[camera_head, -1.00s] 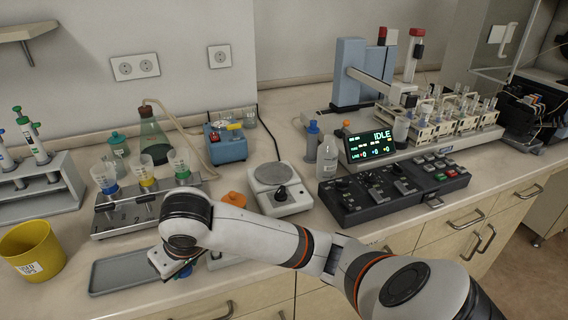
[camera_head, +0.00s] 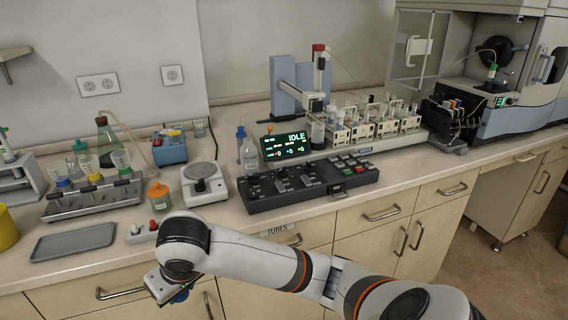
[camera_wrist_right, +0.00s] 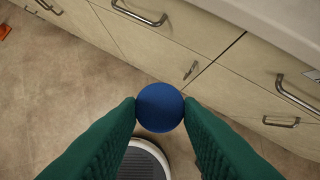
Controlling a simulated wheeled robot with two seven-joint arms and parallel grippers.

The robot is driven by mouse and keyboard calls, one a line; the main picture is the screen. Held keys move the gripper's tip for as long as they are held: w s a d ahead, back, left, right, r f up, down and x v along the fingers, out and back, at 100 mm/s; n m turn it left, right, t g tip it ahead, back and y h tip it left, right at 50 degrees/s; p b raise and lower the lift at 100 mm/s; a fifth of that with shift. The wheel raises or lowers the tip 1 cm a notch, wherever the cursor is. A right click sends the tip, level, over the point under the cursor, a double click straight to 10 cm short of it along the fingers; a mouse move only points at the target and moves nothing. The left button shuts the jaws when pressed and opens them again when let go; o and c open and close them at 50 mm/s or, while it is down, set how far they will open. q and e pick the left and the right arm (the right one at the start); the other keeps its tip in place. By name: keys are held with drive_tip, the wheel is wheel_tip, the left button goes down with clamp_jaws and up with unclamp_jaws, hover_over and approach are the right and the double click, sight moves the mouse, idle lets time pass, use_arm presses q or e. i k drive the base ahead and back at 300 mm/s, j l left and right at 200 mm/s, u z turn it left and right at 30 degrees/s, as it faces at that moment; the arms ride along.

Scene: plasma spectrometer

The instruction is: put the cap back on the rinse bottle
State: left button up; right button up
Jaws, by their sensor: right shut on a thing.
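My right gripper (camera_head: 172,294) is in front of the counter's front edge, below the worktop. In the right wrist view its two green fingers (camera_wrist_right: 160,110) are shut on a round blue cap (camera_wrist_right: 160,107), with floor and drawers behind it. In the head view a bit of the cap's blue (camera_head: 181,297) shows under the wrist. A clear bottle (camera_head: 249,156), seemingly without a cap, stands upright left of the display; it looks like the rinse bottle. A blue-topped bottle (camera_head: 240,133) stands just behind it. My left gripper is not in view.
A black control panel (camera_head: 305,184) lies right of the clear bottle, and a round-plate balance (camera_head: 203,184) left of it.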

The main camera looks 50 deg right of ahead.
sight(248, 151)
drive_tip(key=k+z, duration=0.1)
drive_tip(key=z, duration=1.25)
